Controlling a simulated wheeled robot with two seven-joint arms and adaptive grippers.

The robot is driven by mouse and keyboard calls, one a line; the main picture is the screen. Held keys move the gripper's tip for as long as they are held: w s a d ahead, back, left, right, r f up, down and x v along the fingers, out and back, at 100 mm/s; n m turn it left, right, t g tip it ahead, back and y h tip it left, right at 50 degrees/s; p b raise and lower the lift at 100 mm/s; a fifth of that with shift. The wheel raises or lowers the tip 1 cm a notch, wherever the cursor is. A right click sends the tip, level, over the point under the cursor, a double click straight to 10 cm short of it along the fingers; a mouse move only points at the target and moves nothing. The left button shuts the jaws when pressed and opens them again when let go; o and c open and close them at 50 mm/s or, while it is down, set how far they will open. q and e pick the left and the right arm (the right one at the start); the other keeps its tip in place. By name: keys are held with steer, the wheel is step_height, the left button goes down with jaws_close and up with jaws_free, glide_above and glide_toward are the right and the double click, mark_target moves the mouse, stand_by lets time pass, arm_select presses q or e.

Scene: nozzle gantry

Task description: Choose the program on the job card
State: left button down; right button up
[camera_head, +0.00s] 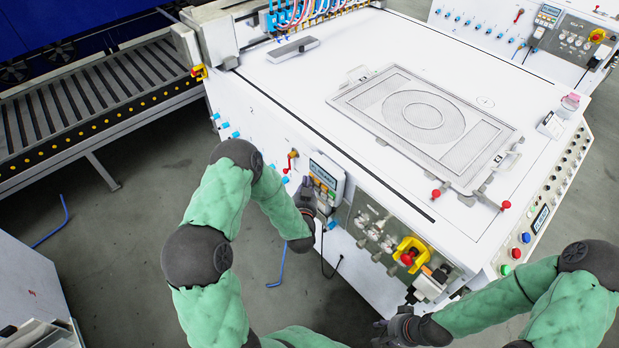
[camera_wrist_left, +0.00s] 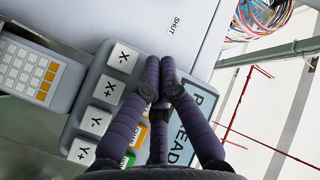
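The control pendant (camera_head: 326,178) hangs on the front side of the white gantry machine, with a small screen and coloured keys. My left gripper (camera_head: 307,190) is beside it, in front of the machine. In the left wrist view the pendant's keys, such as X- (camera_wrist_left: 123,57) and Y- (camera_wrist_left: 96,120), and its screen (camera_wrist_left: 204,100) show behind the fingers. The screen text is partly covered and reads partly "READ". My left gripper (camera_wrist_left: 163,72) has its fingertips together, empty, over the pendant; contact cannot be told. My right gripper (camera_head: 396,328) is low, below the machine's front corner. I cannot make out a job card.
The gantry table (camera_head: 300,100) carries a framed plate (camera_head: 425,118) with a ring outline. A yellow and red emergency stop (camera_head: 408,256) and a valve panel sit right of the pendant. A button console (camera_head: 545,205) runs along the right edge. A roller conveyor (camera_head: 90,95) stands at left.

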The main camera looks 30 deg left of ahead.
arm_select(q)
steer(key=shift+s+a, duration=0.35)
steer(key=shift+s, duration=0.45)
steer(key=s, duration=0.1)
steer(key=s+a, duration=0.1)
steer(key=s, duration=0.1)
steer(key=s+a, duration=0.1)
steer(key=shift+s, duration=0.35)
stand_by(0.5)
